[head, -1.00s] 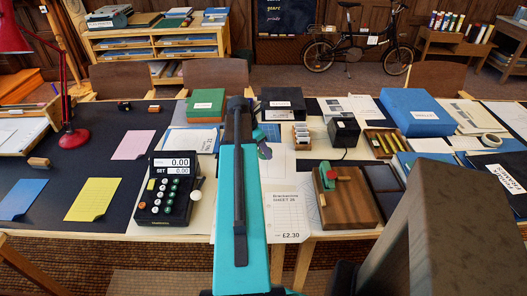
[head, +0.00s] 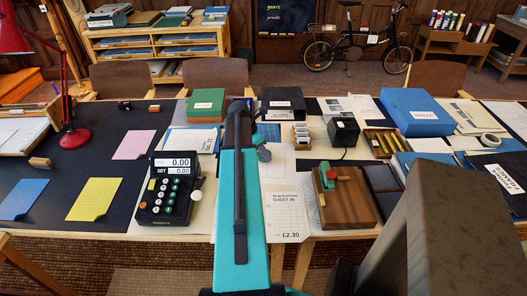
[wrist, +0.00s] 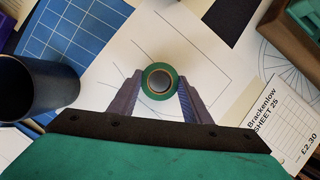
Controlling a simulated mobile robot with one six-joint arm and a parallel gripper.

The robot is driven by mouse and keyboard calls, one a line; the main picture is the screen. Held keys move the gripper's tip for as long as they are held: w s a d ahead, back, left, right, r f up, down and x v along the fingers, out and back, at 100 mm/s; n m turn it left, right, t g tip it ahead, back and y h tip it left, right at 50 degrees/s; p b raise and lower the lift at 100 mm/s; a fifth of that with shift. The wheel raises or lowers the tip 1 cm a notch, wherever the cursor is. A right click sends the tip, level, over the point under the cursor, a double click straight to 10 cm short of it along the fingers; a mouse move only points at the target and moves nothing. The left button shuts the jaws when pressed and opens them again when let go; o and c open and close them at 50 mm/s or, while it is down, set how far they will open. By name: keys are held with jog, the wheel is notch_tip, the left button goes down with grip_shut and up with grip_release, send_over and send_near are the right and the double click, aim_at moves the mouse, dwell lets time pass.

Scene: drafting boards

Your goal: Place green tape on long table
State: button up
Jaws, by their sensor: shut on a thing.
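The green tape (wrist: 160,80) is a small roll with a pale core, seen end-on in the wrist view. My gripper (wrist: 160,88) is shut on it, one purple-grey finger on each side. Drawing sheets lie beneath the roll; I cannot tell how far below. In the head view my gripper (head: 263,153) shows only in part beyond my teal arm, over the middle of the long table (head: 60,233), and the tape is hidden or too small to tell.
A dark cylinder (wrist: 38,85) stands close left of my gripper in the wrist view. A blue gridded mat (wrist: 88,35) lies behind it. The table also holds a calculator (head: 171,188), a wooden block with a green-and-red tool (head: 347,205) and a blue box (head: 415,112). The left dark mat has free room.

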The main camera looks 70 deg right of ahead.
jog(key=shift+f, duration=0.35)
jog(key=shift+f, duration=0.1)
jog(key=o, duration=1)
jog(key=shift+o, duration=0.2)
jog(key=b+v, duration=0.1)
jog(key=v, duration=1.1)
jog(key=shift+s, duration=0.1)
